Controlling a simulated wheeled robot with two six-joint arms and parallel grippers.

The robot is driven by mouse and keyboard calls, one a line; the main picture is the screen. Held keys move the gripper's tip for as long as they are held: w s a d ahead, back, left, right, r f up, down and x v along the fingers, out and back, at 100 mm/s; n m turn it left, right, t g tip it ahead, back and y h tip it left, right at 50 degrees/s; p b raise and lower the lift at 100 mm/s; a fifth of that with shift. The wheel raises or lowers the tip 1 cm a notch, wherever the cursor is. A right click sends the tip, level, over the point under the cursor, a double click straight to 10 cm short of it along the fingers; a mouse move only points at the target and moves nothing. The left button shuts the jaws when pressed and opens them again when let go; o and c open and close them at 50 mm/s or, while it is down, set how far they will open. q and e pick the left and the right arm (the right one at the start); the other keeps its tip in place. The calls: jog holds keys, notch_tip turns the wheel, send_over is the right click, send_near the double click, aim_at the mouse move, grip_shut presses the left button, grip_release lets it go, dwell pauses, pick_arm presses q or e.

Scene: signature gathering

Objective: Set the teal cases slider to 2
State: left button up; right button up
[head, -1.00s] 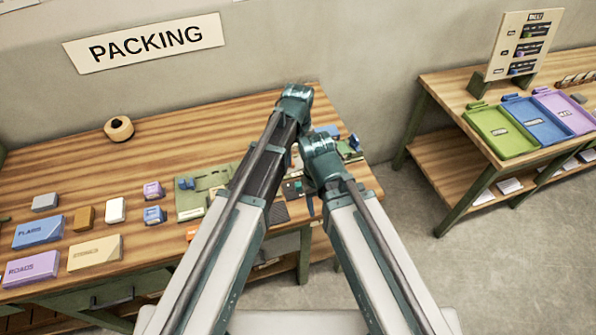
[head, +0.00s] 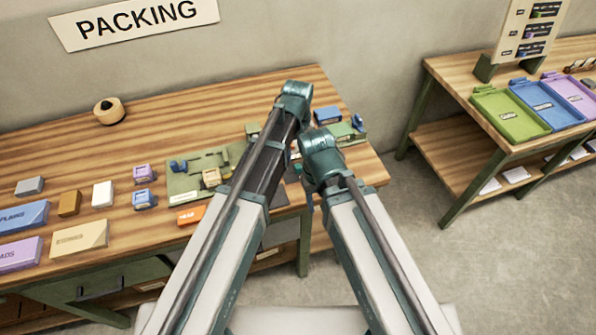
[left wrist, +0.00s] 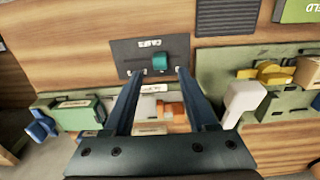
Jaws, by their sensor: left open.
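The teal slider knob (left wrist: 160,62) shows in the left wrist view on a dark panel (left wrist: 128,55). Its white CASES label (left wrist: 150,43) appears upside down. The knob sits a little right of the panel's middle, and small marks along its lower edge are too small to read. My left gripper (left wrist: 157,76) is open, its two dark fingers reaching toward the panel on either side of the knob; I cannot tell whether they touch it. In the head view my arms hide most of the panel. My right gripper is not clearly visible there.
In the wrist view, an orange block (left wrist: 172,112), a green box (left wrist: 78,112) and a white block (left wrist: 243,103) lie near the fingers. In the head view, several cases and boxes lie on the left of the wooden table (head: 230,93); another table holds coloured trays (head: 510,112).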

aim_at(298, 166)
pick_arm(q)
notch_tip(298, 166, down, 6)
jog(key=b, duration=0.4)
jog(key=shift+r+b, duration=0.15)
jog(key=shift+b, duration=0.15)
grip_shut()
dwell(1.0)
